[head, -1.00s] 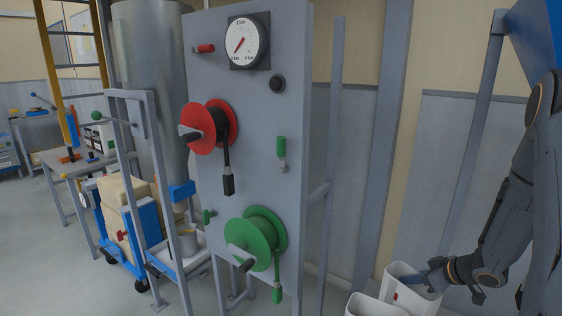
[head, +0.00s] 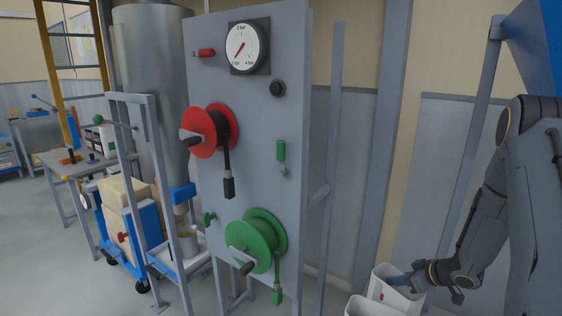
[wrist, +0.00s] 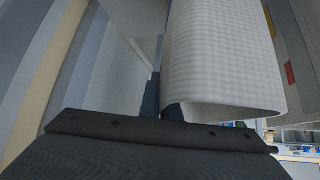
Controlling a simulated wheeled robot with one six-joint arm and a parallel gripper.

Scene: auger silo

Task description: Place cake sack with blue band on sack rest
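My gripper (head: 400,282) is at the lower right of the head view, at a white, open-topped sack-like thing (head: 378,284) with a small red mark. In the wrist view, white woven material (wrist: 225,60) with a curved edge hangs right beside my dark fingers (wrist: 160,103). One finger is partly hidden by it, so I cannot tell whether they pinch it. No blue band shows on it. A second white thing (head: 366,308) stands in front, cut by the frame's bottom edge. I cannot make out which thing is the sack rest.
A grey panel (head: 262,150) with a gauge, a red reel (head: 208,130) and a green reel (head: 256,246) stands in the middle. Left of it are a steel silo (head: 155,70), a blue cart (head: 140,240) with beige blocks and a workbench (head: 75,165). Floor at the lower left is clear.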

